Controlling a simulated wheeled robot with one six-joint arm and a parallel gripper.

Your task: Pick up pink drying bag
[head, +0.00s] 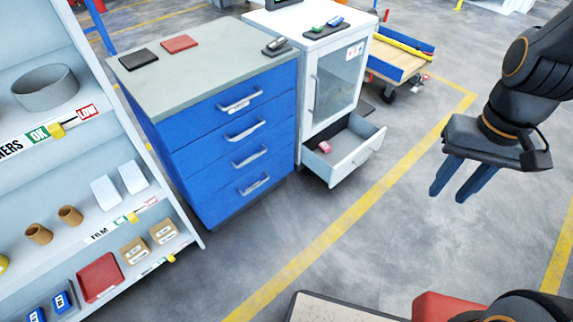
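A small pink drying bag (324,147) lies in the open bottom drawer (357,157) of the white cabinet, near the drawer's left end. My gripper (454,194) hangs in the air at the right, its two blue fingers pointing down with a gap between them. It is open and nothing shows between the fingers. It is well to the right of the drawer and apart from the bag.
A blue drawer cabinet (222,133) stands left of the white cabinet (310,75). A stocked shelf rack (115,228) fills the left side. A low cart (398,58) stands behind the drawer. The floor (330,240) in front is clear.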

